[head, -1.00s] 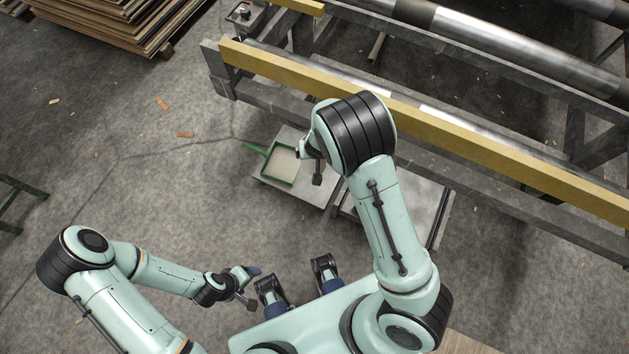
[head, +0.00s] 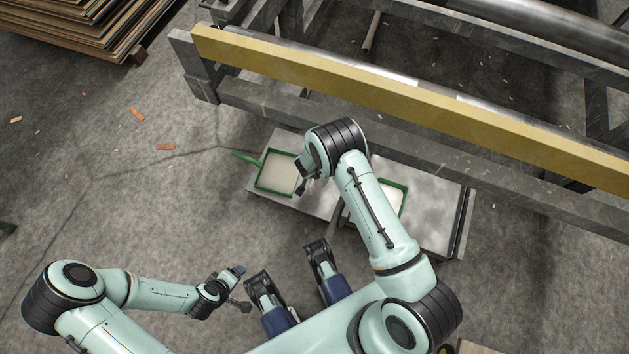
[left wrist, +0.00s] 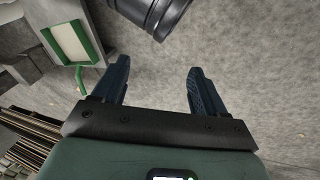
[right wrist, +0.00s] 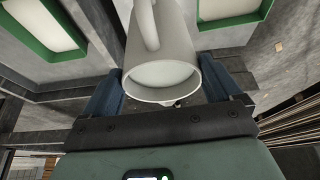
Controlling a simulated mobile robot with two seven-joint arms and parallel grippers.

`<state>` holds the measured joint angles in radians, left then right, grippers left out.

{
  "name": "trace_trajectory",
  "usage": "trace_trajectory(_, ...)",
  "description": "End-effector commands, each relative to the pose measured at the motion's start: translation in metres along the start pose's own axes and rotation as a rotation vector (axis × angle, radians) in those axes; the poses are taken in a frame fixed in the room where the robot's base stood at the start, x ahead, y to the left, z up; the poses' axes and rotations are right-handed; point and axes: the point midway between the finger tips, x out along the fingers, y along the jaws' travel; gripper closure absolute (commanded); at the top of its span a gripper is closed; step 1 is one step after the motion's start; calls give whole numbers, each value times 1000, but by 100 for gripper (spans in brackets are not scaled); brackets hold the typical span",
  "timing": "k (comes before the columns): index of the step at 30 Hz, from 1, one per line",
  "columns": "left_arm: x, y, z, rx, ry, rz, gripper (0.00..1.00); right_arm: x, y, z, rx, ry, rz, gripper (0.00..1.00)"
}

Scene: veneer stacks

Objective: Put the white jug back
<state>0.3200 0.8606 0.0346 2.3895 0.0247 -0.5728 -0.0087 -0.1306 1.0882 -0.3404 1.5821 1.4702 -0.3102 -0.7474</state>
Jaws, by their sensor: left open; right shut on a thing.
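The white jug (right wrist: 165,45) is between the fingers of my right gripper (right wrist: 172,90), which is shut on it. Its handle and one round end show in the right wrist view. In the head view my right forearm and wrist hide the jug; that gripper (head: 306,184) is over the metal stands, beside a green-rimmed tray. My left gripper (left wrist: 158,72) is open and empty, with bare floor between its fingers. In the head view my left gripper (head: 242,288) is low at the left, away from the stands.
A green-rimmed tray (head: 275,193) with pale contents sits on the left metal stand (head: 315,207). A second green tray (head: 404,200), partly behind my arm, is on the right stand (head: 440,205). A yellow-beamed frame (head: 420,103) runs behind.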

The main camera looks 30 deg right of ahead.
Motion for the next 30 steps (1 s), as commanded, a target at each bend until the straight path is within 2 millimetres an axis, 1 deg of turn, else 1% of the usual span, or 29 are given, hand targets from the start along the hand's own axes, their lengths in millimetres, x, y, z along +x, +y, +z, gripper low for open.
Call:
trace_trajectory(1, 6, -2, -1, -1, 4, -1, 28, 11, 2, 3, 17, 1, 8, 89)
trace_trajectory(8, 14, -4, -7, -2, 22, -2, 28, 31, 5, 12, 51, 2, 21, 89)
trace_trajectory(12, 21, -6, -16, -4, 49, -4, 28, 52, 5, 21, 50, 2, 21, 89)
trace_trajectory(17, 27, -10, -19, -8, 57, -10, 28, 72, 5, 29, 51, 2, 21, 89)
trace_trajectory(25, 31, -16, -10, -14, 29, -21, 28, 86, 5, 34, 50, 3, 20, 89)
trace_trajectory(30, 38, -24, -1, -22, 1, -34, 28, 104, 5, 42, 50, 2, 21, 89)
